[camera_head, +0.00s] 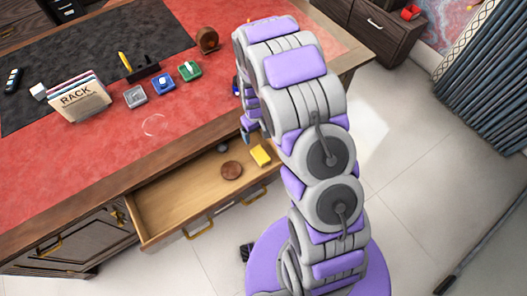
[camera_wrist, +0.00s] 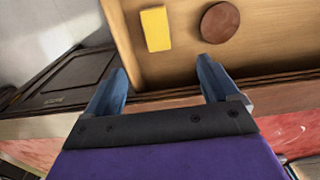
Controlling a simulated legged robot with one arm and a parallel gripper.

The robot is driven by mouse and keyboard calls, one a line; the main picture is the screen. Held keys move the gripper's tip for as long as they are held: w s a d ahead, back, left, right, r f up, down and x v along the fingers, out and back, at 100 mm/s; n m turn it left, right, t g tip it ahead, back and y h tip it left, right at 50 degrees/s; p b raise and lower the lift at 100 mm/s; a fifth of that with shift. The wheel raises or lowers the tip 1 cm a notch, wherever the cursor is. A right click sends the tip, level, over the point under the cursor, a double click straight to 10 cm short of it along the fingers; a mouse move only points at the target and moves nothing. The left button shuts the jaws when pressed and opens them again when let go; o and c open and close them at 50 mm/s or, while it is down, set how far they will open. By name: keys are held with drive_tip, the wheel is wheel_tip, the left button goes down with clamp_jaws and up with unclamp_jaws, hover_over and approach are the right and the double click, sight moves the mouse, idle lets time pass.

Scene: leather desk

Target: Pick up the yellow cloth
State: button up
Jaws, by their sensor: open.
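The yellow cloth (camera_head: 260,155) is a small folded rectangular block lying in the open wooden drawer, near its right end. In the wrist view the yellow cloth (camera_wrist: 156,29) lies ahead of my gripper (camera_wrist: 160,88), between the lines of its two blue fingers but beyond their tips. The fingers are apart with nothing between them. In the head view my gripper (camera_head: 248,125) hangs by the desk edge behind the drawer, partly hidden by my arm.
A round brown disc (camera_head: 231,170) lies beside the cloth in the drawer (camera_head: 170,205). The drawer walls and desk edge are close to my gripper. On the red desktop stand a file rack (camera_head: 80,97) and several small coloured blocks. A wooden roll (camera_head: 208,40) stands near the back.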

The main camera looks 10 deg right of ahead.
wheel_tip(320, 180, down, 3)
drive_tip(key=a, duration=0.1)
drive_tip(key=b, duration=0.2)
hover_over(260, 154)
drive_tip(key=d, duration=0.1)
drive_tip(key=f, duration=0.7)
drive_tip(key=shift+s+d, duration=0.15)
drive_tip(key=shift+s, duration=0.15)
drive_tip(key=shift+w+a+f+b, duration=0.1)
drive_tip(key=shift+a+f+b, duration=0.25)
drive_tip(key=shift+a+f, duration=0.85)
drive_tip(key=shift+f, duration=0.15)
drive_tip(key=f, duration=0.1)
drive_tip(key=d+f+b, duration=0.1)
drive_tip(key=f, duration=0.1)
drive_tip(key=d+f, duration=0.1)
drive_tip(key=shift+f+b, duration=0.25)
drive_tip(key=shift+b, duration=0.1)
drive_tip(key=shift+d, duration=0.1)
drive_tip(key=shift+a, duration=0.55)
drive_tip(key=shift+c, duration=0.8)
drive_tip(key=shift+a, duration=0.3)
drive_tip(key=c, duration=0.3)
drive_tip(key=shift+d, duration=0.7)
drive_tip(key=c, duration=0.7)
drive_tip(key=shift+w+a+r, duration=0.1)
drive_tip(key=shift+a, duration=0.35)
drive_tip(key=shift+r, duration=0.25)
drive_tip(key=shift+r+p, duration=1.2)
drive_tip(key=shift+r, duration=3.45)
